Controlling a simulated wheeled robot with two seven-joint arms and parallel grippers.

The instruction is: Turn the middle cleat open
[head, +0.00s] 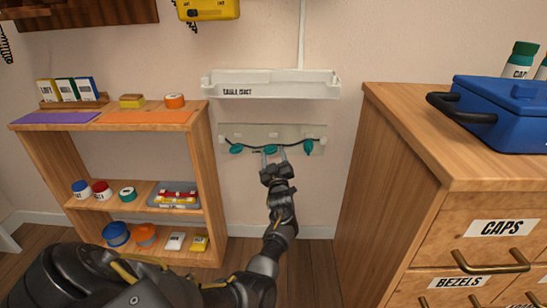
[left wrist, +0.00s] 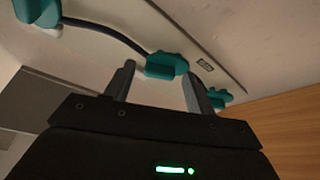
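A pale panel (head: 283,131) on the wall carries three teal cleats in a row, with a dark cable running along them. The middle cleat (head: 270,149) lies roughly crosswise in the head view; the left cleat (head: 236,148) and right cleat (head: 308,148) stand apart from it. My left gripper (head: 273,154) is at the middle cleat from below. In the left wrist view the middle cleat (left wrist: 167,65) shows between the spread fingertips of my left gripper (left wrist: 157,74), close to one finger; contact cannot be told. My right gripper is out of view.
A white cable tray (head: 271,87) juts from the wall above the panel. A wooden shelf (head: 212,180) with tubs and boxes stands to the left. A wooden drawer cabinet (head: 400,150) with a blue case (head: 505,115) stands to the right.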

